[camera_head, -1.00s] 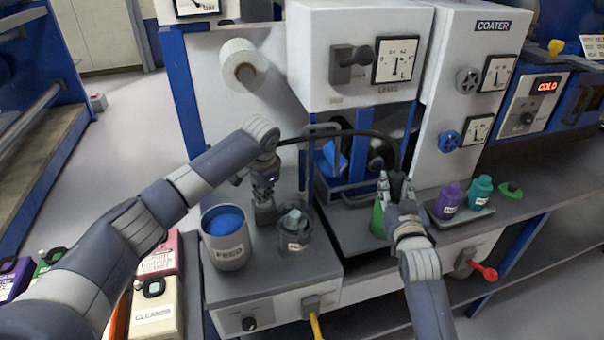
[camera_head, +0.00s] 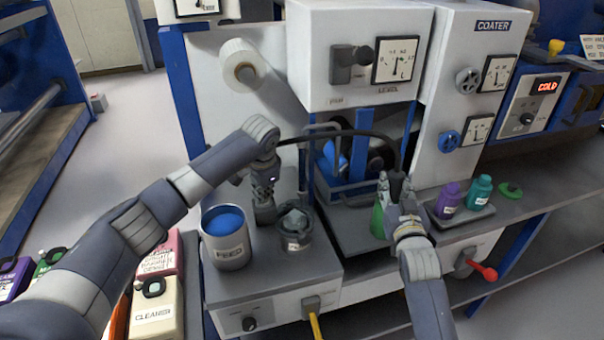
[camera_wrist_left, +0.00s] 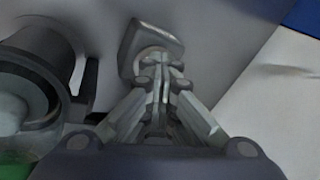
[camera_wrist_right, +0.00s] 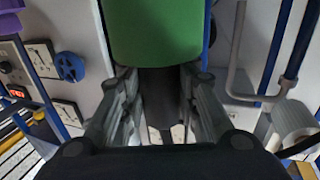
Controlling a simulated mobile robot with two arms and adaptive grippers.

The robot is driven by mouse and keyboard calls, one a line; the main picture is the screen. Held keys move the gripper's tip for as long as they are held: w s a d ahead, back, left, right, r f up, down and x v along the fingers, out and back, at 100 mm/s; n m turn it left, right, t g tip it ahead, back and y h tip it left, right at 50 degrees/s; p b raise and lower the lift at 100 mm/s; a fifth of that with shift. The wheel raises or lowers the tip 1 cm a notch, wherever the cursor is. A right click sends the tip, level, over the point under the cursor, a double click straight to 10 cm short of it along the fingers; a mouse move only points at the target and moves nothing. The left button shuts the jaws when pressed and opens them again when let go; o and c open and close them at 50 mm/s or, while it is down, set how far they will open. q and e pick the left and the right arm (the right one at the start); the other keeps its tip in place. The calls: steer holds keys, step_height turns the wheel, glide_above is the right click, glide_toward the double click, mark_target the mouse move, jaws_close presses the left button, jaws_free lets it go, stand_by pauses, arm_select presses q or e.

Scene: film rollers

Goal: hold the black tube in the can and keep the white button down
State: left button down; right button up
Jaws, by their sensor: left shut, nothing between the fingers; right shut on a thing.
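The black tube (camera_head: 352,133) arches from the left over to my right gripper (camera_head: 396,180). That gripper is shut on the tube; in the right wrist view the dark tube (camera_wrist_right: 160,92) lies between its fingers. The green can (camera_head: 377,220) is partly hidden behind the gripper and also fills the top of the right wrist view (camera_wrist_right: 155,35). I cannot tell how far the tube's end sits in it. My left gripper (camera_head: 264,205) is shut and empty, its fingertips at the small pale button (camera_wrist_left: 152,54) on a grey block (camera_wrist_left: 168,40). The fingers partly hide the button.
A grey FEED pot (camera_head: 228,252) with blue contents and a small grey jar (camera_head: 293,242) stand close by the left gripper. Purple (camera_head: 448,200) and teal (camera_head: 479,193) bottles stand on a tray at the right. A LEVEL gauge (camera_head: 395,60) is above.

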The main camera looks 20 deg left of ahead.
steer(key=shift+r, duration=0.1)
stand_by(0.3)
arm_select(q)
steer(key=shift+r, duration=3.5)
steer(key=v, duration=1.2)
arm_select(e)
steer(key=o, duration=1.1)
steer(key=shift+o, duration=0.2)
